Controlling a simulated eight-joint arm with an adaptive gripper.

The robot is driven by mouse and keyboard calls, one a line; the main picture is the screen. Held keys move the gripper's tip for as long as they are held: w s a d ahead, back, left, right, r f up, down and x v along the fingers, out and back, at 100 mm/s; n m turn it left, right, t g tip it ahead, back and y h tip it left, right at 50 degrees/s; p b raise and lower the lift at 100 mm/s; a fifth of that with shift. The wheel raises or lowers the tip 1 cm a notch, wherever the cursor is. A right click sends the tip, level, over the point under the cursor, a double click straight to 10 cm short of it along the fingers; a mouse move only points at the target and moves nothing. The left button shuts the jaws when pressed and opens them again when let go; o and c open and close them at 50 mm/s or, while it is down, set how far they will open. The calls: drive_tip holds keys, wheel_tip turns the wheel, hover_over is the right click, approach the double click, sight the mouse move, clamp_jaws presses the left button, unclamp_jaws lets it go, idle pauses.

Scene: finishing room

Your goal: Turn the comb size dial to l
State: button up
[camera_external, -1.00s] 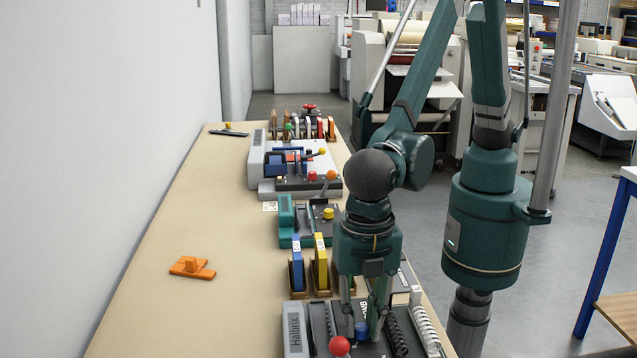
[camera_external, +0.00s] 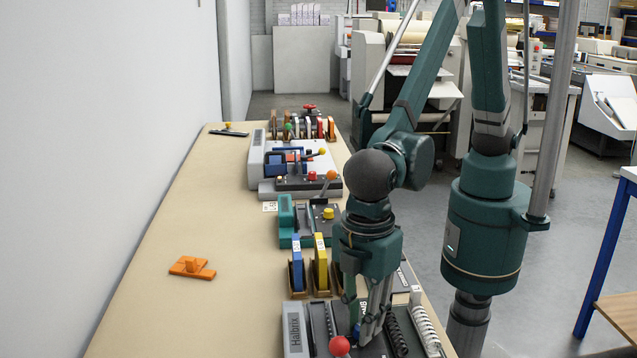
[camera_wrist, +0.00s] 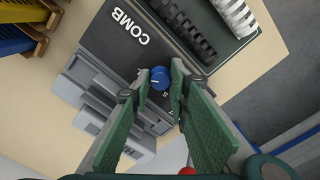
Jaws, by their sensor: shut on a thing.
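The comb size dial is a round blue knob (camera_wrist: 160,77) with a pale mark on it, set in the dark panel (camera_wrist: 115,48) that reads "COMB". My gripper (camera_wrist: 160,73) has one finger on each side of the knob and is shut on it. Small white letters by the dial are mostly covered by the fingers; I cannot tell which one the mark faces. In the external view my gripper (camera_external: 364,332) points down over the grey machine (camera_external: 295,330), and only a sliver of the blue knob shows beside the fingers.
A red ball knob (camera_external: 339,346) stands close to my fingers at the front. Black and white comb spines (camera_external: 424,325) lie to the right. Blue and yellow upright pieces (camera_external: 320,262) stand just behind. An orange block (camera_external: 192,267) lies on the open left bench.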

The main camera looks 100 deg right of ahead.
drive_tip(key=shift+m, duration=0.6)
drive_tip(key=o, duration=0.9)
drive_tip(key=shift+r, duration=0.2)
wheel_tip(320, 180, up, 12)
drive_tip(key=shift+f, duration=0.15)
idle(0.4)
